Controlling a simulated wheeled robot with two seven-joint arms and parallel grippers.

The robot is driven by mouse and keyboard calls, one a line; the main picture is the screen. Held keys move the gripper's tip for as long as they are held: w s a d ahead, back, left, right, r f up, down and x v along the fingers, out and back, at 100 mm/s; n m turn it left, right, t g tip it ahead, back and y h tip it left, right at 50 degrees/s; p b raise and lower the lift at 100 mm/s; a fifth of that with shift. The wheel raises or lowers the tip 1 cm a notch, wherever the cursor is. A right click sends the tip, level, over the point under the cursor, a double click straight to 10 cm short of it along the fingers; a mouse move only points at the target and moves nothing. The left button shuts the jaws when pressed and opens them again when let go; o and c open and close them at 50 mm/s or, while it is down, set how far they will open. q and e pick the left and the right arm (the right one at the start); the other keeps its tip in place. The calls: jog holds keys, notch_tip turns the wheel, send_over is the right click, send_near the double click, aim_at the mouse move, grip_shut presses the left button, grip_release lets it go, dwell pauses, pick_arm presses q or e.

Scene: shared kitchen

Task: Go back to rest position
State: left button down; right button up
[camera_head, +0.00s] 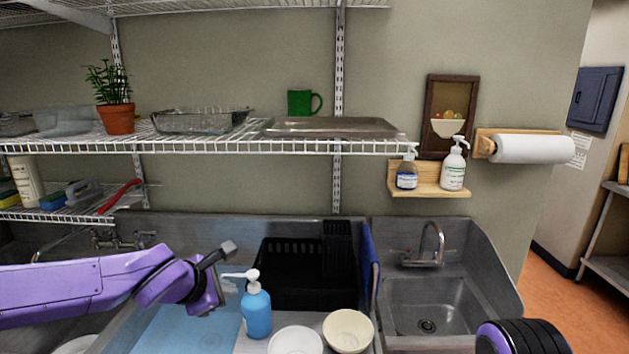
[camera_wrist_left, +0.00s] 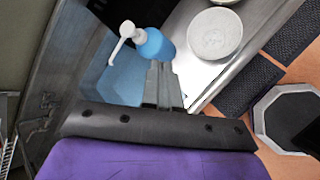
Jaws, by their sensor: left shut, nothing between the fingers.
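My left arm comes in from the left over the sink counter. Its gripper (camera_head: 229,248) is above and left of the blue pump bottle (camera_head: 256,311). In the left wrist view the gripper's fingers (camera_wrist_left: 160,72) are together with nothing between them. The blue bottle (camera_wrist_left: 156,46) stands upright just beyond the fingertips there, and I cannot tell the exact gap. Part of my right arm (camera_head: 521,338) shows at the bottom right. My right gripper is out of view.
A black dish rack (camera_head: 305,285) stands behind the bottle. A white bowl (camera_head: 296,341) and a cream bowl (camera_head: 348,331) are on the counter to its right. The wire shelf (camera_head: 365,147) hangs above. A sink basin (camera_head: 428,303) with a faucet (camera_head: 430,245) is at right.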

pick_arm(q)
jog(key=s+a+f+m+y+b, duration=0.2)
jog(key=s+a+f, duration=0.15)
jog(key=f, duration=0.65)
jog(key=s+a+f+m+g+y+b, duration=0.15)
jog(key=s+f, duration=0.25)
jog(key=f, duration=0.5)
jog(key=s+a+f+m+y+b, duration=0.2)
jog(key=s+a+f+m+y, duration=0.1)
jog(key=f, duration=0.7)
jog(key=s+a+f+m+g+b, duration=0.1)
jog(key=s+a+f+m+b, duration=0.1)
jog(key=s+f, duration=0.8)
jog(key=s+a+f+m+g+b, duration=0.2)
jog(key=s+f+m+b, duration=0.3)
jog(key=s+f, duration=0.6)
jog(key=s+m, duration=0.2)
jog(key=s, duration=0.1)
jog(key=shift+s+f, duration=0.15)
jog(key=shift+s, duration=0.1)
pick_arm(e)
notch_tip(320, 180, down, 13)
jog(key=shift+w, duration=0.3)
